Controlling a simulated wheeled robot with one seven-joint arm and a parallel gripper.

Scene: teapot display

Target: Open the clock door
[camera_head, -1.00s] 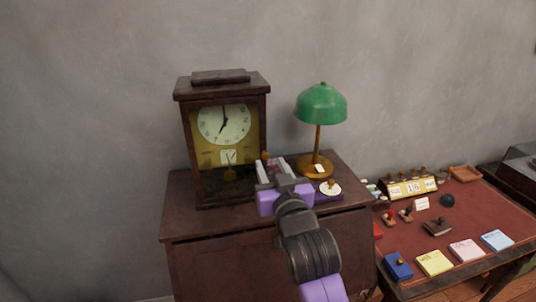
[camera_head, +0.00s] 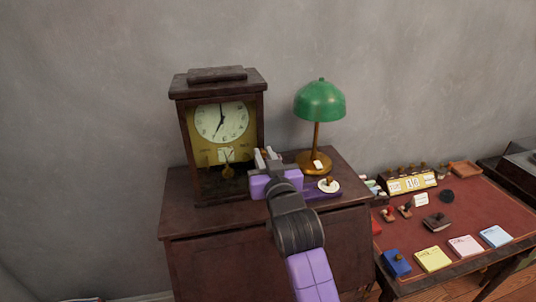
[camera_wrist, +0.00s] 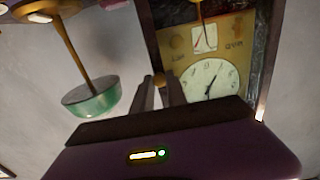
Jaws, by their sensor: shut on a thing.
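The dark wooden clock (camera_head: 222,76) stands on the cabinet against the wall, with a white dial (camera_head: 222,122) and a pendulum (camera_head: 227,172) behind its front door (camera_head: 187,150). The door looks closed. Its small brass knob (camera_wrist: 159,79) is on the door's right side in the head view. My gripper (camera_head: 266,157) is at that side of the clock, and its fingers are shut on the knob. In the wrist view the knob shows between the fingertips (camera_wrist: 160,88), and the dial (camera_wrist: 209,80) appears upside down. The fingers hide part of the knob.
A green lamp (camera_head: 320,102) stands right of the clock, close to my gripper. A white round dish (camera_head: 329,186) with a brass knob sits in front of it on the cabinet top (camera_head: 185,217). A red-topped desk (camera_head: 455,213) with stamps and pads is at the right.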

